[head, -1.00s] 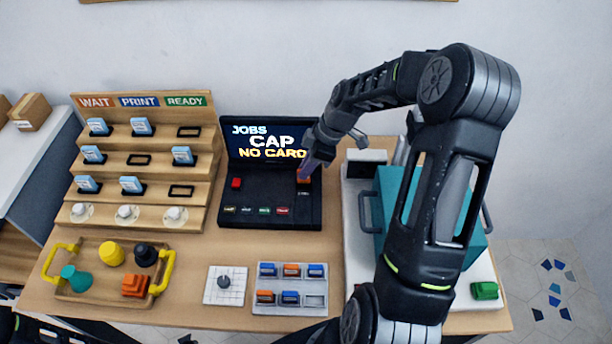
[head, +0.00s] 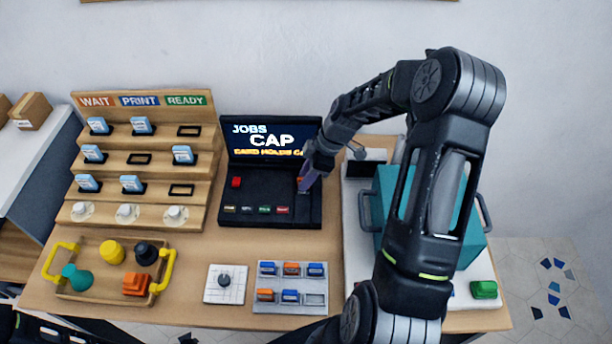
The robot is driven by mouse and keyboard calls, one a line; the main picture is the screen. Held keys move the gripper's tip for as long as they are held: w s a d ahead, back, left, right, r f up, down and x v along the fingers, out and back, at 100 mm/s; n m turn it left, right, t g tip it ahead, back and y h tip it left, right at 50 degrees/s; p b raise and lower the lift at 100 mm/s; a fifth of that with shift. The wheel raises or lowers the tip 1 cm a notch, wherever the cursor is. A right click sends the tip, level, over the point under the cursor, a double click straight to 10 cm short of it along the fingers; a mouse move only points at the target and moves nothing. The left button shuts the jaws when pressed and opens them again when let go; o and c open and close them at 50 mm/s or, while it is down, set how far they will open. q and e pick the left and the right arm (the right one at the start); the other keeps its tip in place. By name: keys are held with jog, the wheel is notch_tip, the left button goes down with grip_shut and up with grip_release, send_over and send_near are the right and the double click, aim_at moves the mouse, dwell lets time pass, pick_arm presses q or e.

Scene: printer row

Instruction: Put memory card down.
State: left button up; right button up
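The black job console (head: 262,203) stands open at the middle back of the table. Its screen (head: 262,138) reads "JOBS CAP" with a yellow line starting "CARD HOLDS", partly covered by my arm. My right gripper (head: 305,184) points down at the right side of the console deck. My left gripper does not show.
A stepped wooden rack (head: 130,188) with blue-topped pieces stands at the left. A yellow-handled tray (head: 100,295) holds coloured pieces. A white tile (head: 225,291) with a grey knob lies beside the card tray. The teal printer (head: 390,200) is partly behind my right arm.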

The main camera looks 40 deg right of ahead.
jog(key=shift+d+r, duration=0.1)
jog(key=shift+r, duration=0.2)
jog(key=b+v, duration=0.1)
jog(key=v, duration=1)
jog(key=shift+s+r, duration=0.2)
jog(key=shift+r, duration=0.1)
dwell(0.5)
